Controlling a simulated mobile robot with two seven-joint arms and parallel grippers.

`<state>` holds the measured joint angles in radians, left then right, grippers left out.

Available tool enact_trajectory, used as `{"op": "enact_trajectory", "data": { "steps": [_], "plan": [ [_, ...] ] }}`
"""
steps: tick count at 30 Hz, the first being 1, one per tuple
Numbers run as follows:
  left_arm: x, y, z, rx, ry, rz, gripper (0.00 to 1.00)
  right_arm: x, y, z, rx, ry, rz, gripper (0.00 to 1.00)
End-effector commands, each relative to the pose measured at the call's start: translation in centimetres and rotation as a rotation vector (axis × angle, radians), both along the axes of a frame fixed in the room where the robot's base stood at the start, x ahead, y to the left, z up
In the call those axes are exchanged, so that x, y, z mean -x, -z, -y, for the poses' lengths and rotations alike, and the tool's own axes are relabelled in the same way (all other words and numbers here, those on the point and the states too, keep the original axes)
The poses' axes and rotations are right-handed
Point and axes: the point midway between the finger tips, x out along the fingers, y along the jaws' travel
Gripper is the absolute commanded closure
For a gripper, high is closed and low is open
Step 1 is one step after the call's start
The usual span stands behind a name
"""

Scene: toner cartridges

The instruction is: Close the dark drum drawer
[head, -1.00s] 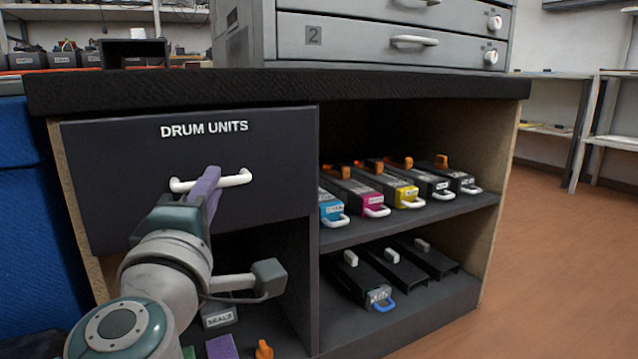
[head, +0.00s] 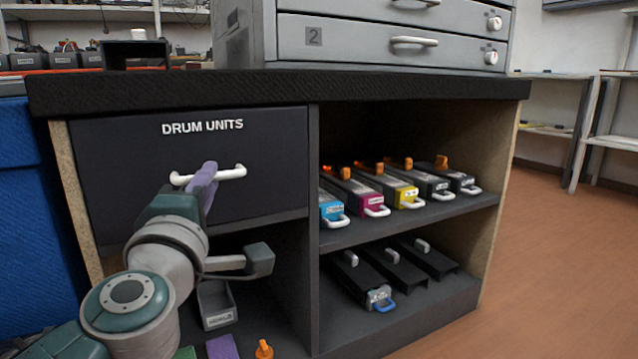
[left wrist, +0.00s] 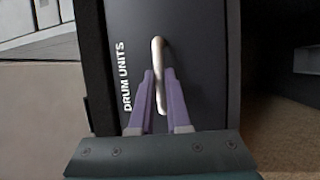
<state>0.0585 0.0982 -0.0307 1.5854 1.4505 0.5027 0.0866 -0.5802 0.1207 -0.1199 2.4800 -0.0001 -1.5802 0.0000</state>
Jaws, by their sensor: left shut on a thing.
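The dark drum drawer (head: 130,150), lettered "DRUM UNITS", is at the left of the bench in the head view. Its front looks about level with the cabinet frame around it. Its white bar handle (head: 232,172) lies across the middle of the front. My left gripper (head: 208,172) is shut on the handle, its purple fingers on either side of the bar. In the left wrist view the drawer front (left wrist: 205,70) and the handle (left wrist: 159,60) show between the purple fingers (left wrist: 158,88). My right gripper is not in view.
Right of the drawer, an open shelf (head: 420,217) holds several cartridges with coloured fronts. Dark empty-looking holders stand on the lower shelf. A grey bin (head: 217,305) sits below the drawer. A grey drawer cabinet (head: 390,42) stands on the bench top (head: 280,87). The floor at right is clear.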

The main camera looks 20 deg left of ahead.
Motion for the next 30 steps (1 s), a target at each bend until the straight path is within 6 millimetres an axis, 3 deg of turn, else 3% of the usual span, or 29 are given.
{"op": "enact_trajectory", "data": {
  "steps": [10,11,18,26,30],
  "plan": [
    [-0.5,0.2,-0.7,0.005,-0.001,-0.004,1.0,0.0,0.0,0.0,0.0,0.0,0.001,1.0],
    [-0.5,0.2,-0.7,0.005,-0.001,-0.004,0.83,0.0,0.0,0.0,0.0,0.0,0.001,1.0],
    [-0.5,0.2,-0.7,0.004,-0.001,-0.003,0.56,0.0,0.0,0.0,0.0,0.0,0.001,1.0],
    [-0.4,0.1,-0.6,0.004,0.0,-0.003,0.55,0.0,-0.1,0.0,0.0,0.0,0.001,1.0],
    [0.7,0.2,0.0,0.002,0.001,-0.007,0.55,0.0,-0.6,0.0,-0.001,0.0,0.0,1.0]
  ]
}}
